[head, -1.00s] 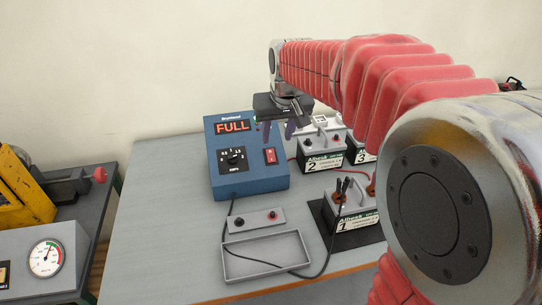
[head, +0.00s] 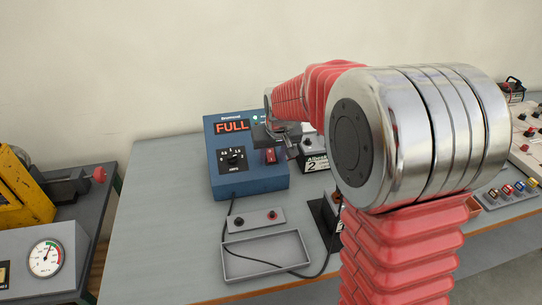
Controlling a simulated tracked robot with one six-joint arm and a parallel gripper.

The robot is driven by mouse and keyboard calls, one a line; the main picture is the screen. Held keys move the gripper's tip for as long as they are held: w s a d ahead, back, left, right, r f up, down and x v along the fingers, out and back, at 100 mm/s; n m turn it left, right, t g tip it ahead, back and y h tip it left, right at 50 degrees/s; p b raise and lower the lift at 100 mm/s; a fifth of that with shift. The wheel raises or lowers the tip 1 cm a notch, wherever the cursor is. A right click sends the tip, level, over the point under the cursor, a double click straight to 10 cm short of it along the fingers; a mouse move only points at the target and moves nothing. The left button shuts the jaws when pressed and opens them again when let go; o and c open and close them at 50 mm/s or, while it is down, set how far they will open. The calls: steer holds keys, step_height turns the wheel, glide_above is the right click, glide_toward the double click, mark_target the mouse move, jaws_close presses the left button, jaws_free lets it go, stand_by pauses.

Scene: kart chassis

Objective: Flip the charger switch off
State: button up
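The blue charger (head: 240,178) stands on the grey bench, with an orange "FULL" display (head: 233,126) and a round amps knob (head: 233,157). Its red switch (head: 270,157) is on the right of the front face. I cannot tell its rocker position. My gripper (head: 282,150) is at the charger's right front, close to the switch and partly over its upper edge in the picture. The fingers are small and partly hidden, so I cannot tell whether they are open, or whether they touch the switch.
A grey block with two terminals (head: 256,220) and an open tray (head: 266,256) lie in front of the charger, with a black cable. Battery 2 (head: 316,162) stands right of the charger, partly behind my arm. A gauge box (head: 45,258) is at left.

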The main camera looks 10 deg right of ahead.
jaws_close()
stand_by(0.5)
steer(key=shift+w, duration=0.15)
steer(key=shift+w+r+g, duration=0.15)
steer(key=shift+g, duration=0.55)
steer(key=shift+w+r+g, duration=0.1)
steer(key=shift+r+g, duration=0.05)
steer(key=shift+g, duration=0.55)
jaws_free()
